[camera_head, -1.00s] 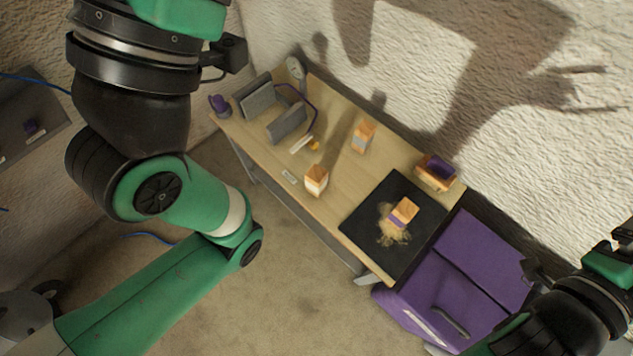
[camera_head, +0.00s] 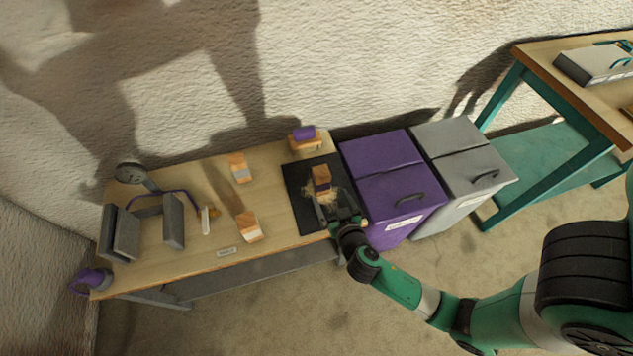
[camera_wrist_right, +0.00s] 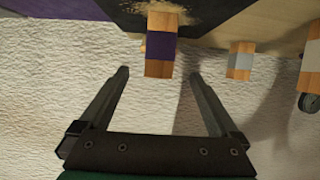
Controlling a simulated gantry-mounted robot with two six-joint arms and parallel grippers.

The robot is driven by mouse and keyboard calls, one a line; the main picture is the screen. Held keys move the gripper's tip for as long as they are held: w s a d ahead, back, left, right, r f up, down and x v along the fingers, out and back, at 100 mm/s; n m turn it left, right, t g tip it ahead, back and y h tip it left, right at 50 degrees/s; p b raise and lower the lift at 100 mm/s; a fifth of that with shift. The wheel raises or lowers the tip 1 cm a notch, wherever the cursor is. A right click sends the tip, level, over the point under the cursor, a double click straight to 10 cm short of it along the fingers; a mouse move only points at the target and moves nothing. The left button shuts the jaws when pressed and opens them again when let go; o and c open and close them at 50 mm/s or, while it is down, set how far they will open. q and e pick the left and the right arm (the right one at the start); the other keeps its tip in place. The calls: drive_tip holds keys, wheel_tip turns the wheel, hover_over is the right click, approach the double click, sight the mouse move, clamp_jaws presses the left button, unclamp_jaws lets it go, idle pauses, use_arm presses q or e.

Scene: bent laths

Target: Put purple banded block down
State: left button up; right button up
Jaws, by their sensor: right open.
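The purple banded block (camera_head: 321,180) is wooden with a purple band around its middle. It stands on the black mat (camera_head: 305,222), with pale shavings around it. My right gripper (camera_head: 329,207) is at the mat's near side, close to the block. In the right wrist view the block (camera_wrist_right: 161,50) shows between and slightly beyond the tips of my open right gripper (camera_wrist_right: 159,74), with a gap on each side. My left gripper is not in view.
Other banded blocks stand left of the mat: a grey-banded one (camera_head: 239,168) and a white-banded one (camera_head: 249,226). A wooden holder with a purple piece (camera_head: 304,134) is behind the mat. A purple cabinet (camera_head: 385,190) and a grey one (camera_head: 462,165) stand right.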

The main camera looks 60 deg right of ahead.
sight(324, 184)
drive_tip(key=b+x, duration=0.1)
drive_tip(key=x, duration=0.5)
drive_tip(key=shift+w, duration=0.1)
drive_tip(key=b+x, duration=0.2)
drive_tip(key=x, duration=0.3)
drive_tip(key=shift+d, duration=0.1)
clamp_jaws()
